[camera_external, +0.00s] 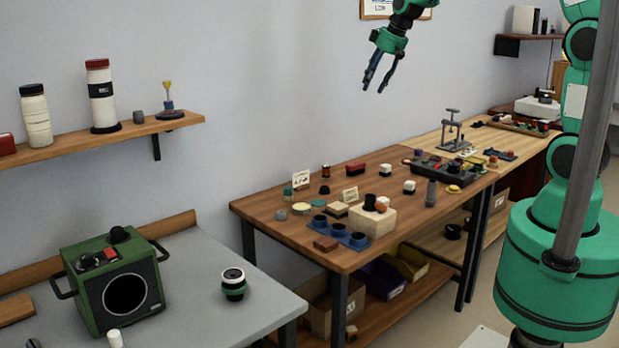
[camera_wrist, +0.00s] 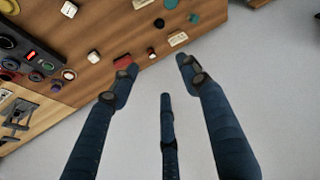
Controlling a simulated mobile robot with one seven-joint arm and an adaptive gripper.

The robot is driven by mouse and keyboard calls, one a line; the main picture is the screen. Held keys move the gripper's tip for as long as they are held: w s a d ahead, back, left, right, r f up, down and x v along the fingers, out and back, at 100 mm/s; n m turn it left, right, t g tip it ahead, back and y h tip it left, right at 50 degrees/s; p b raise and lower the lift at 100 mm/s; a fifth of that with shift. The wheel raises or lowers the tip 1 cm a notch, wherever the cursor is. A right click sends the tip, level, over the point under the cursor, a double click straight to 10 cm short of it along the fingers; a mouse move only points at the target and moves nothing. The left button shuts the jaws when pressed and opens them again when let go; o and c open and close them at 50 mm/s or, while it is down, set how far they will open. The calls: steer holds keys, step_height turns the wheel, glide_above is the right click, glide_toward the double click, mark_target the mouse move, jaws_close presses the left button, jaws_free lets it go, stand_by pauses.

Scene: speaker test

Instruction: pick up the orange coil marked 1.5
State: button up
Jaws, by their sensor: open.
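No marking 1.5 is readable in either view, so I cannot tell which piece is the coil. In the external view, a small orange-red piece (camera_external: 382,202) sits beside a black cylinder on the pale wooden block (camera_external: 374,221). A small red-and-black spool (camera_external: 326,171) stands farther back on the brown table. My gripper (camera_external: 374,86) hangs high in the air in front of the wall, above and apart from the table, open and empty. In the wrist view my gripper (camera_wrist: 160,78) shows its blue fingers spread, with nothing between them.
The brown table (camera_external: 270,208) holds blue cups (camera_external: 338,231), a red block (camera_external: 356,168), small signs (camera_external: 301,180) and a dark tray (camera_external: 432,171). A grey cylinder (camera_external: 431,193) stands near its right side. A green speaker box (camera_external: 112,282) stands on the grey bench. The air around my gripper is clear.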

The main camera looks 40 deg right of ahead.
steer(key=w+d+f, duration=0.3)
steer(key=w+f, duration=0.8)
steer(key=n+b, duration=0.1)
glide_toward(327, 166)
step_height(327, 166, up, 3)
steer(key=d, duration=0.1)
steer(key=shift+s+r, duration=0.15)
steer(key=shift+s, duration=0.25)
steer(key=shift+b+x, duration=0.8)
steer(key=shift+x, duration=3.45)
steer(key=shift+s+a, duration=0.1)
steer(key=shift+a, duration=0.1)
steer(key=shift+b+x, duration=0.65)
steer(key=shift+x, duration=1.95)
steer(key=shift+s+a, duration=0.1)
steer(key=shift+a, duration=0.05)
